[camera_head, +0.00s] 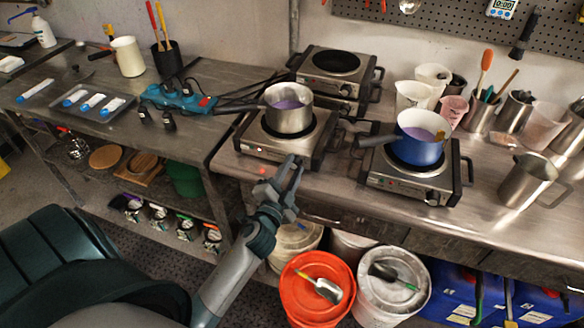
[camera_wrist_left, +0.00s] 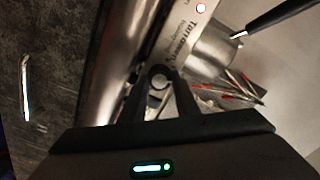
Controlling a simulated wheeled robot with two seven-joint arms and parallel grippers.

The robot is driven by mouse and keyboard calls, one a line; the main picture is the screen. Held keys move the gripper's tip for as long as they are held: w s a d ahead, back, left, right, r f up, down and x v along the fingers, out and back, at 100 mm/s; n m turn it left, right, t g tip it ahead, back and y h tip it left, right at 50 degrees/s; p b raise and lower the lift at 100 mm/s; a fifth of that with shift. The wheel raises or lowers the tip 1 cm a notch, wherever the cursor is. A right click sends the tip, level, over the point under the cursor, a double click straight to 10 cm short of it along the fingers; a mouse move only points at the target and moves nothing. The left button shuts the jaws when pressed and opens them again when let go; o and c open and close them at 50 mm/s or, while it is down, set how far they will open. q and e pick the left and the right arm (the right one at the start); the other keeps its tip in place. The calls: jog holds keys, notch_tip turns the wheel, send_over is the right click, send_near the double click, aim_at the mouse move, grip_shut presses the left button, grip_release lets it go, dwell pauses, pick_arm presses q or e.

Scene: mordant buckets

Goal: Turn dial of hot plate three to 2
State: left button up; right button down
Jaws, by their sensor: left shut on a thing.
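My left gripper (camera_head: 292,165) is at the front face of the front-left hot plate (camera_head: 253,133), which has a steel pot (camera_head: 289,112) of purple liquid on it. In the left wrist view the fingers (camera_wrist_left: 157,85) are closed around a small round dial (camera_wrist_left: 158,81) on the plate's silver front panel. The fingers hide part of the dial, and its setting cannot be read. A red lamp (camera_head: 262,149) glows on that panel. A second hot plate (camera_head: 411,182) at right carries a blue pot (camera_head: 422,139), and a third (camera_head: 332,78) at the back is bare. My right gripper is out of view.
Beakers (camera_head: 414,96) and a steel jug (camera_head: 525,182) stand on the bench at right. Orange (camera_head: 315,270) and white lidded buckets (camera_head: 392,280) stand below the bench edge. Pot handles stick out leftward.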

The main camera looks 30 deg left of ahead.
pick_arm(q)
jog(key=shift+m, duration=0.5)
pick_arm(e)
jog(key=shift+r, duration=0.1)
pick_arm(q)
jog(key=o, duration=1)
jog(key=shift+o, duration=0.2)
jog(key=shift+s+f, duration=0.1)
jog(key=shift+s, duration=0.1)
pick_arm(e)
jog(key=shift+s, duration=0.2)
